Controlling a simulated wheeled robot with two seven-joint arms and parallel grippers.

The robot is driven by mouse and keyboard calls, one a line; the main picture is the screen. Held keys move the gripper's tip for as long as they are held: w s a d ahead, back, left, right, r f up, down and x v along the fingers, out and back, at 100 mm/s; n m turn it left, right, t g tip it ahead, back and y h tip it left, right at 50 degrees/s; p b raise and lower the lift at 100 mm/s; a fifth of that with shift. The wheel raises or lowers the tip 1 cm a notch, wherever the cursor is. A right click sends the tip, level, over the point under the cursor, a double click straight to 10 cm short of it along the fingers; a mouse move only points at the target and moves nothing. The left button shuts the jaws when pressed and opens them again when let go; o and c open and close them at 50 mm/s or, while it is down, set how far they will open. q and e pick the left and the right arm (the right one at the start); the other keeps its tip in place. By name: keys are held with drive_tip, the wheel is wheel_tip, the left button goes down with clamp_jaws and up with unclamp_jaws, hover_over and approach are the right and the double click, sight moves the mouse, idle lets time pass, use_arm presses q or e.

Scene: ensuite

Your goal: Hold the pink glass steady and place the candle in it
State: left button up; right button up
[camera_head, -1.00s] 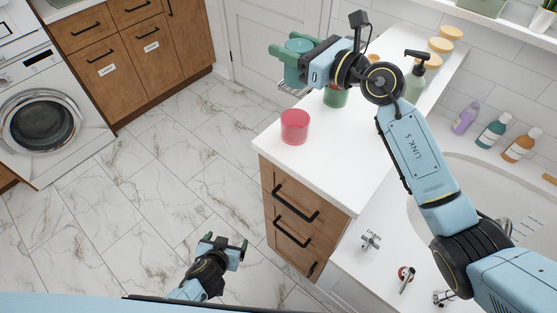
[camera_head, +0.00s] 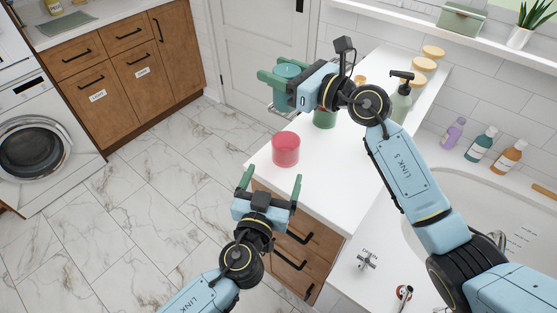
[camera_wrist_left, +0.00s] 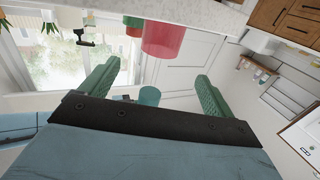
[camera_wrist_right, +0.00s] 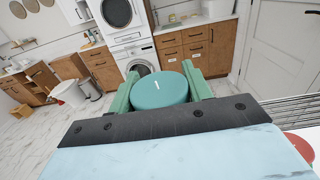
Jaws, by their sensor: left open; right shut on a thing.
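The pink glass (camera_head: 286,149) stands upright on the white counter near its front left corner. In the head view the candle (camera_head: 288,71) is raised behind the glass, partly hidden by the gripper.
A dark-topped soap bottle (camera_head: 402,98) and several wooden-lidded jars stand further back. Drawers with black handles (camera_head: 293,236) lie under the counter edge, close to my left arm.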

sight(282, 153)
use_arm(q)
drive_tip(key=x, duration=1)
drive_tip(key=shift+w+d, duration=0.1)
drive_tip(key=shift+w, duration=0.15)
drive_tip(key=c, duration=1.1)
use_arm(e)
wheel_tip(282, 153, down, 11)
drive_tip(key=shift+f, duration=0.2)
idle(0.4)
drive_tip(key=o, duration=1.2)
drive_tip(key=shift+c, duration=0.2)
drive_tip(key=v, duration=1.2)
